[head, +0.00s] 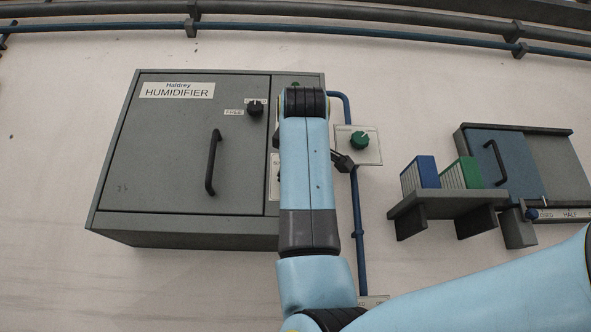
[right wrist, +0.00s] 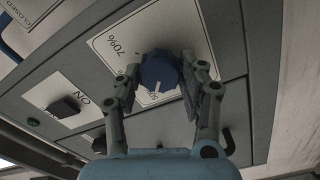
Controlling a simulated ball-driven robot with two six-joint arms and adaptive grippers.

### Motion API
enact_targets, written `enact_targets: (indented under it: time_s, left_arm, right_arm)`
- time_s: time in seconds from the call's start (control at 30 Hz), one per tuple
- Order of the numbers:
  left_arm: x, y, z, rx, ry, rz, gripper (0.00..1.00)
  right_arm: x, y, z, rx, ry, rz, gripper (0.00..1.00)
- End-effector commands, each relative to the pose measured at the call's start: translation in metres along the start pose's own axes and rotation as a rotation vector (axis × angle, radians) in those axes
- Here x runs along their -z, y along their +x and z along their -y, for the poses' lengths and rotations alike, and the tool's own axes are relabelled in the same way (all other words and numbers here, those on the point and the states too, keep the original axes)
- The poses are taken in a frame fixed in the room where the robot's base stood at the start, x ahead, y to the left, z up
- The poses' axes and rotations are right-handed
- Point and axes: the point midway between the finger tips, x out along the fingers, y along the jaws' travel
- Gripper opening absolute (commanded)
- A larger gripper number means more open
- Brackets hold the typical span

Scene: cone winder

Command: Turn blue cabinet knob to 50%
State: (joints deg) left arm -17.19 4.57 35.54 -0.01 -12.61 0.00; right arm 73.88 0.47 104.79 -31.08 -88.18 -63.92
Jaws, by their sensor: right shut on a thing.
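The blue knob (right wrist: 158,68) sits on a white label plate (right wrist: 200,40) on the grey cabinet in the right wrist view. A "70%" label shows to its upper left, and a partly hidden "50" label lies just below it. A small pale mark shows at the knob's lower edge, near the "50". My right gripper (right wrist: 160,78) has its fingers on both sides of the knob and is shut on it. In the head view my right arm covers the cabinet's right part, so the knob is hidden there. My left gripper is in neither view.
The grey humidifier cabinet (head: 170,190) has a black handle (head: 213,162) and a black knob (head: 255,109). A green knob (head: 360,139) is on a plate to the right. A shelf (head: 430,205) holds blue and green binders. A black switch (right wrist: 65,106) marked "ON" is nearby.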

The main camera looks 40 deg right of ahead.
Motion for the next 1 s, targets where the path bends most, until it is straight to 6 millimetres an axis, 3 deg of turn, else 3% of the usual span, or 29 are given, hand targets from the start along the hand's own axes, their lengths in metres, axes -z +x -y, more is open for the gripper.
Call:
enact_targets:
  time_s: [0.03, 0.2, 0.57, 1.0]
  left_arm:
    - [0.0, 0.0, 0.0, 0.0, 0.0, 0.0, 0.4]
    - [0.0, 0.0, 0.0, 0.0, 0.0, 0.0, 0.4]
    - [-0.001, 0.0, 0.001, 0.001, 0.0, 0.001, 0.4]
    - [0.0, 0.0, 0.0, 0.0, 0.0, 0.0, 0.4]
  right_arm:
    - [0.0, 0.0, 0.001, 0.002, -0.002, 0.0, 0.43]
    - [0.0, 0.0, 0.001, 0.002, -0.001, 0.0, 0.64]
    - [0.001, -0.008, 0.0, 0.0, 0.002, -0.002, 0.64]
    - [0.001, -0.097, 0.001, 0.003, 0.004, -0.005, 0.64]
